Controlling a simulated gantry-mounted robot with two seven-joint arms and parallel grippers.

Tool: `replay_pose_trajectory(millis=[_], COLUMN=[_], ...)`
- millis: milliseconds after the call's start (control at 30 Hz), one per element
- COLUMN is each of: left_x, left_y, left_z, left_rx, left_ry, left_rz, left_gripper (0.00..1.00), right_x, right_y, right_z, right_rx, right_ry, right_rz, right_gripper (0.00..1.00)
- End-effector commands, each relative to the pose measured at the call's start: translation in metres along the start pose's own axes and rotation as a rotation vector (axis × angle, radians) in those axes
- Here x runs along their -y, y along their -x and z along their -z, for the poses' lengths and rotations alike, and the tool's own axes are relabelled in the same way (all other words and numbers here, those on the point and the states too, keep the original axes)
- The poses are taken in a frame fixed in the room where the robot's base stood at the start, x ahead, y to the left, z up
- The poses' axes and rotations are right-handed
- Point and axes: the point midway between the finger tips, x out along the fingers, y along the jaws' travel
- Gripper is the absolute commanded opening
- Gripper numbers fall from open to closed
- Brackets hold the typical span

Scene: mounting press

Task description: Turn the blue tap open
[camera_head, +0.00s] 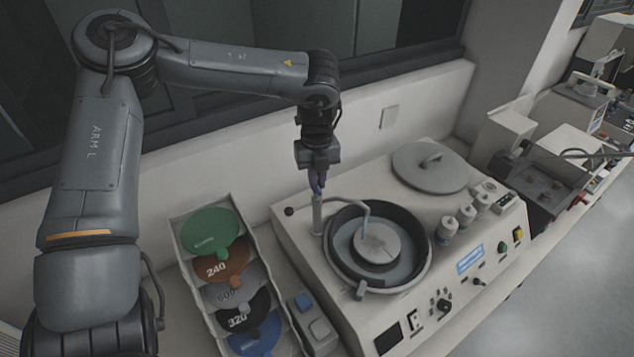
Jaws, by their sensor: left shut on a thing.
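My left gripper (317,183) reaches down over the back of the machine, its fingers closed at the top of the tap post. It is shut on the blue tap (318,191), and the fingers hide most of it. The grey tap post (317,217) stands upright at the left rim of the round bowl (336,262). Its bent spout (350,202) reaches over the disc (377,243) in the bowl. I cannot make out any water at the spout. My right gripper is not in view.
The pale machine (290,238) has a round grey lid (430,168), several small cylinders and front controls. A rack (181,250) of coloured discs stands to its left, with a small box (318,333) beside it. The wall rises close behind; other equipment is far right.

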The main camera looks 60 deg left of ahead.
Motion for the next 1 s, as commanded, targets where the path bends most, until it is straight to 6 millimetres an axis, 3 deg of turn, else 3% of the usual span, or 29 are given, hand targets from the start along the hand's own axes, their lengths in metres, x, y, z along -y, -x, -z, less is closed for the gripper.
replay_pose_trajectory(millis=[400, 1000], left_x=[0.0, 0.0], left_y=[-0.001, 0.0], left_z=[0.0, 0.0], left_rx=[0.0, 0.001], left_ry=[0.26, 0.325], left_rz=[-0.001, -0.001], left_gripper=[0.0, 0.0], right_x=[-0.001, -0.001], right_y=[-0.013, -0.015], right_z=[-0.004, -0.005], right_rx=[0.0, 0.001], right_ry=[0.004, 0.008], right_rz=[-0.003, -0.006], right_gripper=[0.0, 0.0])
